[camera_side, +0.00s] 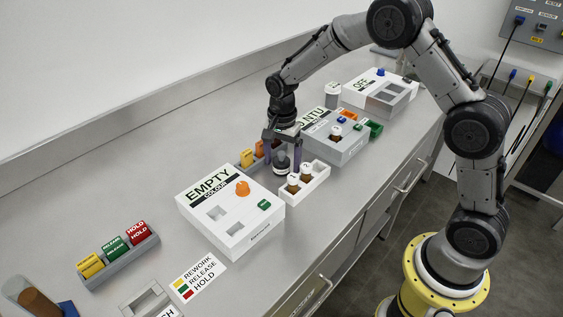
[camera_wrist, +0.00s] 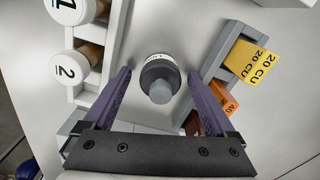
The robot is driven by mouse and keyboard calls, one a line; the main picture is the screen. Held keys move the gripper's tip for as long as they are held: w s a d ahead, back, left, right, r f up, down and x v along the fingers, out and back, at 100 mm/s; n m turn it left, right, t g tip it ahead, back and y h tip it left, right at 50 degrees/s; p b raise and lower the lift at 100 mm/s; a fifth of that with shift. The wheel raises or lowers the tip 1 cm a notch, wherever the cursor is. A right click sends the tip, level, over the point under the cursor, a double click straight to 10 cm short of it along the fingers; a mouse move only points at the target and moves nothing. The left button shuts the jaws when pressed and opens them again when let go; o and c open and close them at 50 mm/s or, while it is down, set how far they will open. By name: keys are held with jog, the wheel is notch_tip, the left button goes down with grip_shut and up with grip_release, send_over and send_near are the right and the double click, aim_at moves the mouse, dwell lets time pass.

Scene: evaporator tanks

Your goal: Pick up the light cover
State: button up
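The light cover appears to be a round dark grey cap with a narrower knob on top and a white lettered band around its base. It stands upright on the bench in the side view (camera_side: 282,166) and the wrist view (camera_wrist: 159,76). My gripper (camera_side: 282,157) points down over it. In the wrist view my gripper's two purple fingers (camera_wrist: 157,73) are spread, one on each side of the cover, with a visible gap on both sides. Nothing is held. How far the fingertips reach down beside the cover is hard to tell.
A white rack (camera_side: 315,186) with vials numbered 1 and 2 (camera_wrist: 70,68) stands close on one side. A grey holder (camera_wrist: 215,55) with yellow and orange tabs is on the other. The EMPTY colour box (camera_side: 230,218) and the NTU box (camera_side: 345,150) stand nearby.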

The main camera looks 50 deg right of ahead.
jog(key=c, duration=1.4)
jog(key=shift+r, duration=0.1)
